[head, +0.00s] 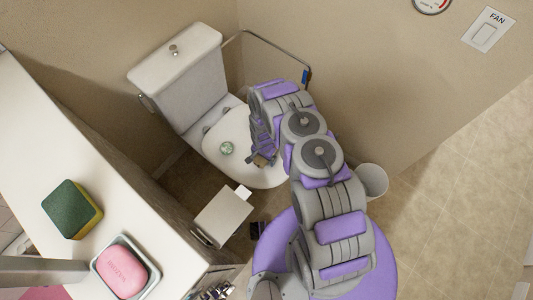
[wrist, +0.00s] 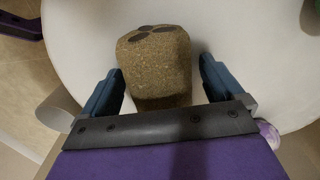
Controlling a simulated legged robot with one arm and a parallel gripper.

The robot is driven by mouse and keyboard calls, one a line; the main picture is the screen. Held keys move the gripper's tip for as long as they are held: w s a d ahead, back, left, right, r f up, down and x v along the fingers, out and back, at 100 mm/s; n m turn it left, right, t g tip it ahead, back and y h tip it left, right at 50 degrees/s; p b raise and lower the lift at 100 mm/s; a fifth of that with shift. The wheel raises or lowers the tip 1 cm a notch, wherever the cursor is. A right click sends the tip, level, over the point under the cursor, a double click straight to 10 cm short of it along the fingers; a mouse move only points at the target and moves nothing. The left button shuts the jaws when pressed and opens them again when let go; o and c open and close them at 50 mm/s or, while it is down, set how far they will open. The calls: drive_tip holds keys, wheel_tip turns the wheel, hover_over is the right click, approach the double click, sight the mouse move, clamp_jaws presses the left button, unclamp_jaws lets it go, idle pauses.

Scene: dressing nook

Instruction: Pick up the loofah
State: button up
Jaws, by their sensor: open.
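The loofah (wrist: 155,62) looks like a brown, rough-textured block with dark oval spots on its end. It rests on the white toilet lid (head: 222,128). My gripper (wrist: 161,66) is open, with one blue finger on each side of the loofah. Gaps show between the fingers and the loofah, and its near part is hidden by the gripper's dark bar. In the head view a small brown part of the loofah (head: 260,161) shows at the end of my arm, mostly covered by the gripper.
A small green round object (head: 227,148) lies on the lid left of my gripper. The toilet tank (head: 180,75) stands behind, with a wall rail (head: 285,50) to the right. A counter at left holds a sponge (head: 72,208) and pink soap (head: 122,272). A bin (head: 372,181) stands at right.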

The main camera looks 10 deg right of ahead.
drive_tip(key=shift+c, duration=0.2)
drive_tip(key=c, duration=1)
drive_tip(key=shift+r, duration=0.15)
